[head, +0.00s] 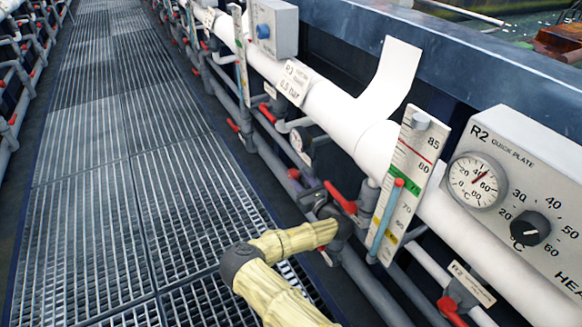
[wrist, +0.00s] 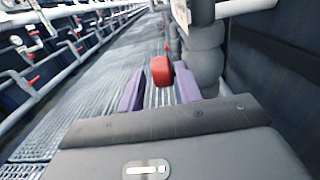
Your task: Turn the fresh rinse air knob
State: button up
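A white sign reading R3 and 0.5 bar (head: 293,82) hangs on the white pipe; its small middle line is hard to read. In the wrist view my gripper (wrist: 160,92) is open, with a red knob or handle (wrist: 160,70) between or just beyond the fingertips and a gap on each side. I cannot tell whether this is the fresh rinse air knob.
Red valve handles (head: 340,197) line the grey pipes close to my gripper. A scale board with a coloured strip (head: 405,180) stands right of it. An R2 heater box (head: 515,150) with dial and black knob is at right. The grating walkway (head: 95,190) is clear at left.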

aim_at(296, 175)
jog(key=shift+w, duration=0.1)
jog(key=b+x, duration=0.3)
jog(key=x, duration=0.3)
jog(key=shift+a+f, duration=0.15)
jog(key=shift+w+a, duration=0.25)
jog(key=shift+w, duration=0.3)
jog(key=c, duration=0.7)
